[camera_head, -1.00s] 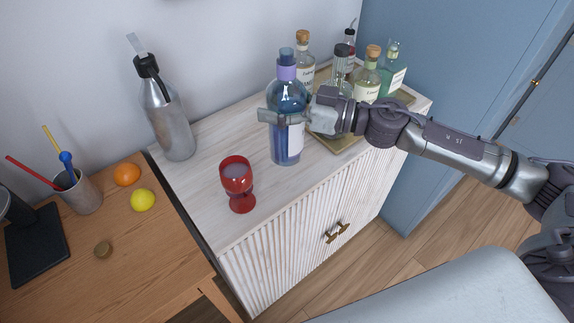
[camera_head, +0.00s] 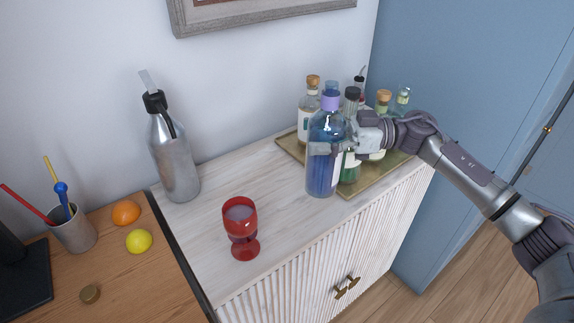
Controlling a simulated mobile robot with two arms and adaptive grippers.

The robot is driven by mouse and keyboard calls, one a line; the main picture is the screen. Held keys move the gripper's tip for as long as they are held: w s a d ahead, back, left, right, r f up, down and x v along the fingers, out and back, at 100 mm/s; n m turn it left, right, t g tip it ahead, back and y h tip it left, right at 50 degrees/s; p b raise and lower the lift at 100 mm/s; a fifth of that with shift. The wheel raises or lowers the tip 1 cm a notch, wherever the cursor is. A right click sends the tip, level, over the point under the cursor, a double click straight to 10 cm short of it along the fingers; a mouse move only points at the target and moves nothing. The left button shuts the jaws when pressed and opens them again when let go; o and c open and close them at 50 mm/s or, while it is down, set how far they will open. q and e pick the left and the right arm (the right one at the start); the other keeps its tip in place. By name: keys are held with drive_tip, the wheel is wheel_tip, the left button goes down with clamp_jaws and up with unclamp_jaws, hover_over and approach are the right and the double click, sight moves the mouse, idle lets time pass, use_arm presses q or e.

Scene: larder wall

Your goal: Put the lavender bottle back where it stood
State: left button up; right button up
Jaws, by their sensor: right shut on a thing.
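The lavender bottle (camera_head: 321,172) is blue glass with a lavender neck band and blue cap, upright at the left front edge of the gold tray (camera_head: 384,172). My right gripper (camera_head: 333,149) comes in from the right and is shut around its upper body. The fingers and the bottles behind partly hide each other. I cannot tell whether its base touches the tray or cabinet top. Several other bottles stand on the tray, among them a cork-topped clear one (camera_head: 309,112) and a dark-capped green one (camera_head: 350,165) close beside it. My left gripper is not in view.
A red goblet (camera_head: 240,222) stands at the front of the white cabinet top (camera_head: 205,222). A grey siphon bottle (camera_head: 174,160) stands at its back left. Bare top lies between them and the tray. A wooden desk with fruit (camera_head: 138,241) is at left.

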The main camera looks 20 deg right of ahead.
drive_tip(key=w+a+f+p, duration=0.1)
drive_tip(key=w+a+f, duration=0.2)
drive_tip(key=a+f, duration=0.2)
drive_tip(key=shift+f, duration=1.2)
drive_tip(key=shift+a+f, duration=0.1)
drive_tip(key=shift+a, duration=0.05)
drive_tip(key=o, duration=1.8)
drive_tip(key=shift+f, duration=0.2)
drive_tip(key=b+v, duration=0.3)
drive_tip(key=v, duration=0.8)
drive_tip(key=shift+s+d+r, duration=0.1)
drive_tip(key=shift+d+r, duration=0.05)
drive_tip(key=shift+d, duration=0.35)
